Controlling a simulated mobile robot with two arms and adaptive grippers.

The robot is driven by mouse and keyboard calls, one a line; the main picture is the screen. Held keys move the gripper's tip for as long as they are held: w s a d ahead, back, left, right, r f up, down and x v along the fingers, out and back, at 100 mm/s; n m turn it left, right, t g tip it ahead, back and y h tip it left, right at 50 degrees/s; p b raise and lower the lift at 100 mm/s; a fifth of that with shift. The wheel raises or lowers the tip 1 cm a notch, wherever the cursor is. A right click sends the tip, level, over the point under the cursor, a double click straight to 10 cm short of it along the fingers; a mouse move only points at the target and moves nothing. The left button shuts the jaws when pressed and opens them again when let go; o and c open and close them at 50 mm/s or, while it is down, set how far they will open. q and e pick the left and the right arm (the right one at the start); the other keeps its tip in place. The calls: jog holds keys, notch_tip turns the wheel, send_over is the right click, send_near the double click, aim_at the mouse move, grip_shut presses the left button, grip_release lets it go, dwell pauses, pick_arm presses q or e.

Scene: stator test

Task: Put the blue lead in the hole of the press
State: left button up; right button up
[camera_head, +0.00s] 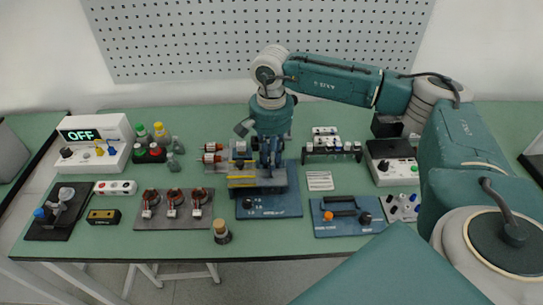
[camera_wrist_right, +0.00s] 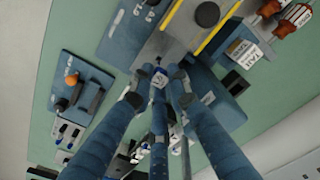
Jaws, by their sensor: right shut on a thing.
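My right gripper (camera_head: 268,160) is over the middle of the bench, pointing down at the blue press (camera_head: 278,209), a flat base with a yellow-edged beam across it. In the right wrist view its fingers (camera_wrist_right: 158,82) are closed around a slim blue thing with a whitish end, which looks like the blue lead (camera_wrist_right: 159,118). The press (camera_wrist_right: 124,40) lies just beyond the fingertips in that view, with its yellow-edged beam and black knob. I cannot make out the hole. In the head view the lead is hidden by the gripper. My left gripper is not in view.
Red coils on a dark plate (camera_head: 172,222) are to the left. A white box reading OFF (camera_head: 105,152) is at the far left. The front strip of bench is mostly clear.

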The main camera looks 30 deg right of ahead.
aim_at(272, 175)
jog(key=shift+f+b, duration=0.6)
jog(key=shift+b, duration=0.05)
dwell(0.8)
jog(key=shift+f+b, duration=0.8)
jog(key=shift+f, duration=0.15)
jog(key=shift+f, duration=0.2)
jog(key=shift+f+b, duration=0.8)
jog(key=o, duration=0.9)
